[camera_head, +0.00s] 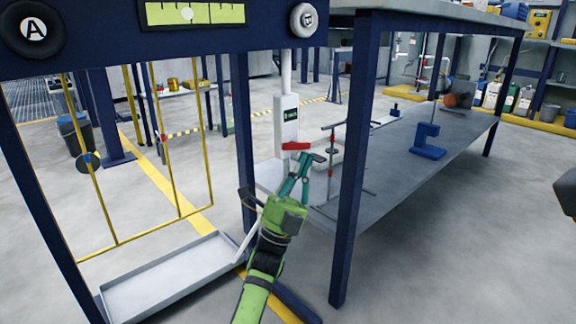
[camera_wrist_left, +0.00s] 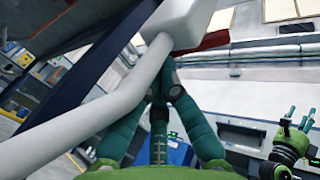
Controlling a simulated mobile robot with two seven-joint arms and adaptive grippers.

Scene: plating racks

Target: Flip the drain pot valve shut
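The drain pot (camera_head: 287,120) is a white upright box with a green label, on a white pipe beside the blue rack post. Its red valve lever (camera_head: 296,146) points sideways at the lower part of the box. My left gripper (camera_head: 308,157) is just below and to the right of the lever, with teal fingers close together and nothing seen between them. In the left wrist view the red lever (camera_wrist_left: 214,40) is beyond the fingertips (camera_wrist_left: 162,82), beside the white box (camera_wrist_left: 185,22). Contact cannot be told. My right gripper (camera_wrist_left: 294,124) is small at the right there; its opening is unclear.
A white drain pipe (camera_wrist_left: 95,115) slants close past the left gripper. A shallow grey tray (camera_head: 165,280) lies below the yellow hanging frame (camera_head: 180,218). A blue table post (camera_head: 350,180) stands just right of the gripper. A metal stand (camera_head: 333,165) and blue clamp (camera_head: 428,142) are on the lower shelf.

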